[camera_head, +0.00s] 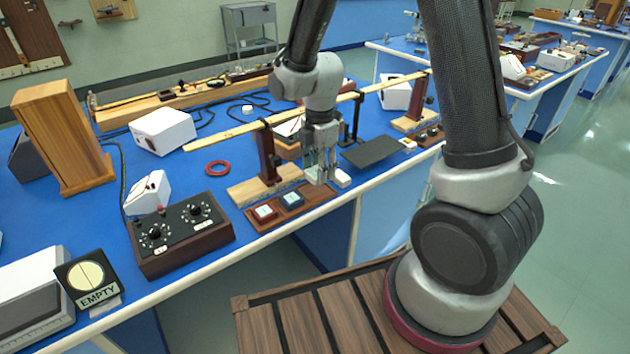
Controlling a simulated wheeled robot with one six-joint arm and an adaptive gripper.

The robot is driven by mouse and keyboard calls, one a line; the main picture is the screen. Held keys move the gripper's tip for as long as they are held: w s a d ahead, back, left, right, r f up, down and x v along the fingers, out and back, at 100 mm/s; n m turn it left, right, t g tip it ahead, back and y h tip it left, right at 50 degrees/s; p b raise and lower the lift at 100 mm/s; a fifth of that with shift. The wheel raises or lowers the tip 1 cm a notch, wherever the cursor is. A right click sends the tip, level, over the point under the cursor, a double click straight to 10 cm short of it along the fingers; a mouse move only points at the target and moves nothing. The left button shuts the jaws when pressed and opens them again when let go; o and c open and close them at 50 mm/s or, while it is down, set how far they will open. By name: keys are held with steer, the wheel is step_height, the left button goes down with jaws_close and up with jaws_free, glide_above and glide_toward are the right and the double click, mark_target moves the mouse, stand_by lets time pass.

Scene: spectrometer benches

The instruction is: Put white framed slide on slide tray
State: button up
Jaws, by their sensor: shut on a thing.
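The slide tray (323,198) is a brown wooden tray near the front edge of the blue bench. My gripper (320,180) points down just above the tray's right end. It is shut on a small pale thing, which seems to be the white framed slide (314,175). The fingers hide most of it, and I cannot tell whether it touches the tray.
A small white block (342,178) sits just right of my gripper. A wooden stand (267,183) with a dark post and long yellow rail (235,132) is behind the tray. A dark plate (370,156) lies to the right. A control box (180,239) stands left.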

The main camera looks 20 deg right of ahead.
mark_target(319, 190)
steer(key=shift+f, duration=2.05)
steer(key=shift+f, duration=0.2)
steer(key=o, duration=1)
